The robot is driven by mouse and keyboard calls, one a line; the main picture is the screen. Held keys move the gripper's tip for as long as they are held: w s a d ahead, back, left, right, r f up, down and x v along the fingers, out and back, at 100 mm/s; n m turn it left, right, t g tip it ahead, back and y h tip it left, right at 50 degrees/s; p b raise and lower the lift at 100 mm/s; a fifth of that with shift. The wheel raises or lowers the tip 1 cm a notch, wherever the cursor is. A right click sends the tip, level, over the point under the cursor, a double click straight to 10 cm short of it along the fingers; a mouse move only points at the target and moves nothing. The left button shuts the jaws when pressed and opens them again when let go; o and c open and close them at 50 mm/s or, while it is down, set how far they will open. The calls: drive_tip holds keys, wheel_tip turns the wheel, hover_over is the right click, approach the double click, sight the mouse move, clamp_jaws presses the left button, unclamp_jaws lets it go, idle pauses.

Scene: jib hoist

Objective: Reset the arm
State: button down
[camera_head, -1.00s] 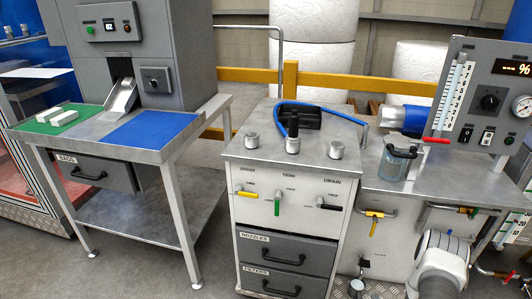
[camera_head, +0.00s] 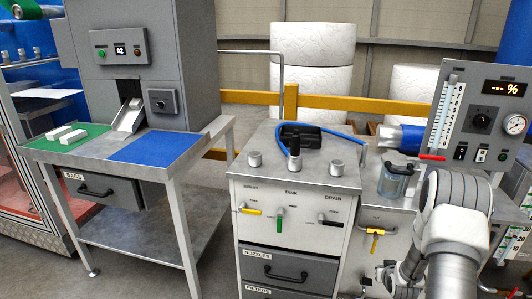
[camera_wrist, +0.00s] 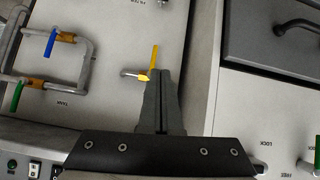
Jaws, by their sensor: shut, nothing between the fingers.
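My gripper (camera_wrist: 163,100) shows in the wrist view with its two grey fingers together and nothing between them. The fingertips lie in front of a grey panel, close in the picture to a small valve with a yellow handle (camera_wrist: 154,60). I cannot tell whether they touch it. In the head view my arm (camera_head: 455,225) is raised at the lower right, in front of the bench with the gauge panel. My gripper is not visible in the head view.
A grey cabinet (camera_head: 290,222) with valves and drawers stands in the middle. A clear jar (camera_head: 396,181) stands on the bench beside my arm. The gauge panel (camera_head: 478,100) rises behind. A table with a blue mat (camera_head: 155,147) is at left. Floor shows between table and cabinet.

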drive_tip(key=s+a+r+g, duration=0.15)
drive_tip(key=a+r, duration=0.25)
drive_tip(key=r, duration=0.5)
drive_tip(key=s+a+r, duration=0.3)
drive_tip(key=a+r, duration=0.1)
drive_tip(key=r, duration=0.6)
drive_tip(key=s+a+r, duration=0.3)
drive_tip(key=a+r, duration=0.1)
drive_tip(key=r, duration=0.5)
drive_tip(key=s+a+r+n+g+y, duration=0.1)
drive_tip(key=s+a+r, duration=0.25)
drive_tip(key=s, duration=0.45)
drive_tip(key=s+a+r+g+y, duration=0.1)
drive_tip(key=s+a+r, duration=0.3)
drive_tip(key=s, duration=0.5)
drive_tip(key=s+a+r+n+g+y, duration=0.1)
drive_tip(key=s+a+r, duration=0.1)
drive_tip(key=s+a, duration=0.45)
wheel_tip(320, 180, up, 15)
drive_tip(key=s+d+p, duration=0.1)
drive_tip(key=d+p, duration=0.1)
drive_tip(key=p, duration=1.3)
drive_tip(key=shift+s+r+p, duration=0.15)
drive_tip(key=shift+s+p, duration=0.05)
drive_tip(key=shift+p, duration=0.2)
drive_tip(key=shift+t, duration=0.25)
